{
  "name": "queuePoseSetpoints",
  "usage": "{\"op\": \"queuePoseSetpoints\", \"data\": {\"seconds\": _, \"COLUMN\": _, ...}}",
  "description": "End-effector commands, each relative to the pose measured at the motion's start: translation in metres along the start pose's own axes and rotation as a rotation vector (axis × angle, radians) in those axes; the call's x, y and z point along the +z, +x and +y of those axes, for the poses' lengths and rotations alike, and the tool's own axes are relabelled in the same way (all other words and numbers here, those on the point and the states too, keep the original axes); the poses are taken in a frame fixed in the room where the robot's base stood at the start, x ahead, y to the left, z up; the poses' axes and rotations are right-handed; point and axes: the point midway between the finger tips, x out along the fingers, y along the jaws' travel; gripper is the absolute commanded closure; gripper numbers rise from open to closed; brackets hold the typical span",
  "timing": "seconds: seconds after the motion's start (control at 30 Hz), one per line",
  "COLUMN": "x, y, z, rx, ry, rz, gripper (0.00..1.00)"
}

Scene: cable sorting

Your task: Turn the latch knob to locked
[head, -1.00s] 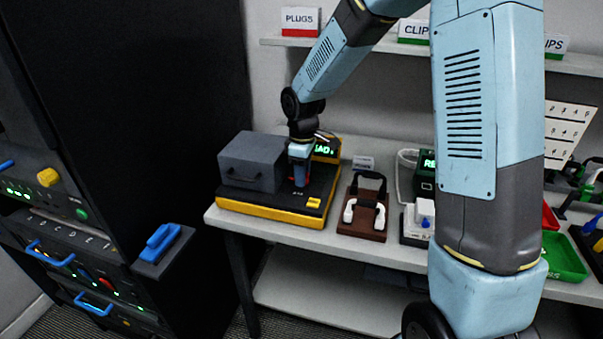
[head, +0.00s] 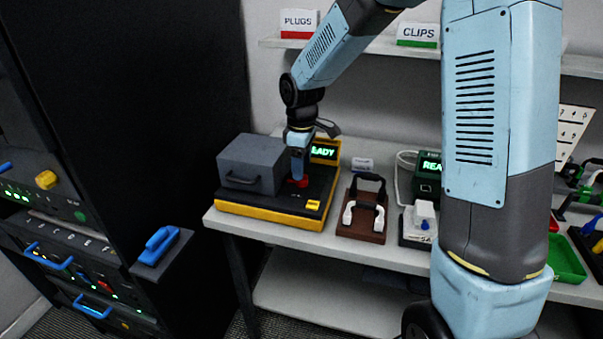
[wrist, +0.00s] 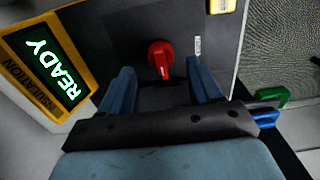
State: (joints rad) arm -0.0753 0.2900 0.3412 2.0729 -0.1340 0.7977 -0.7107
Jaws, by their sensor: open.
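The red latch knob (wrist: 160,57) sits on the dark top of the yellow-based insulation tester (head: 265,209). In the wrist view its handle points down the picture, toward my gripper, leaning slightly right. In the head view only a bit of the knob (head: 303,183) shows beside my fingers. My gripper (wrist: 160,80) is open, one finger on each side of the knob's lower end, with clear gaps and no contact visible. In the head view my gripper (head: 297,176) reaches down over the knob. A small white label (wrist: 197,45) lies right of the knob, its text unreadable.
The tester's grey lidded box (head: 252,165) stands left of my gripper, and its green READY display (head: 324,152) stands behind. A brown stand with handles (head: 362,220) is to the right. A dark rack (head: 150,90) with blue handles fills the left.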

Motion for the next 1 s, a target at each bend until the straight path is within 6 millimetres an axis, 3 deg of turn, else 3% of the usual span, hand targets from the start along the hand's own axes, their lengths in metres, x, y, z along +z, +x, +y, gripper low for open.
{"op": "queuePoseSetpoints", "data": {"seconds": 0.3, "x": 0.000, "y": -0.064, "z": 0.002, "rx": 0.003, "ry": 0.002, "rz": 0.002, "gripper": 0.37}}
{"op": "queuePoseSetpoints", "data": {"seconds": 0.5, "x": 0.000, "y": -0.090, "z": 0.002, "rx": 0.001, "ry": 0.002, "rz": 0.001, "gripper": 0.37}}
{"op": "queuePoseSetpoints", "data": {"seconds": 0.7, "x": 0.000, "y": -0.101, "z": 0.002, "rx": 0.001, "ry": 0.001, "rz": 0.000, "gripper": 0.37}}
{"op": "queuePoseSetpoints", "data": {"seconds": 1.0, "x": 0.000, "y": -0.101, "z": 0.002, "rx": 0.001, "ry": 0.002, "rz": 0.000, "gripper": 0.37}}
